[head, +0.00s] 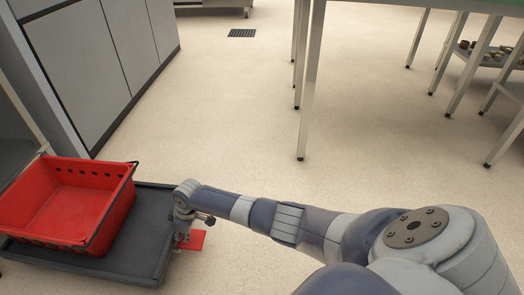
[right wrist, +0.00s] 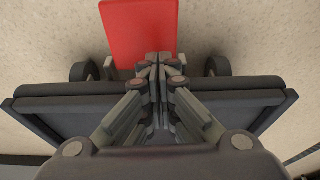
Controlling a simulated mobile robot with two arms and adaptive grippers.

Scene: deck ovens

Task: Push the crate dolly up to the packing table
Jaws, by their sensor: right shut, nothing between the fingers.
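The crate dolly (head: 153,240) is a low dark platform at the lower left of the head view, carrying an empty-looking red crate (head: 115,217). A red plate (head: 196,240) sticks out low from its right side; it also shows in the right wrist view (right wrist: 140,32). My right gripper (head: 183,238) is at the dolly's right edge; in the right wrist view its fingers (right wrist: 160,62) are shut with nothing between them, over the dolly's edge. I cannot tell if they touch. The packing table (head: 308,95), with grey legs, stands apart at the upper right. My left gripper is out of view.
A grey cabinet (head: 95,55) stands at the left, behind the dolly. A floor drain (head: 242,33) lies far back. A low shelf (head: 482,56) with small items is at the right. The floor between dolly and table is clear apart from my arm.

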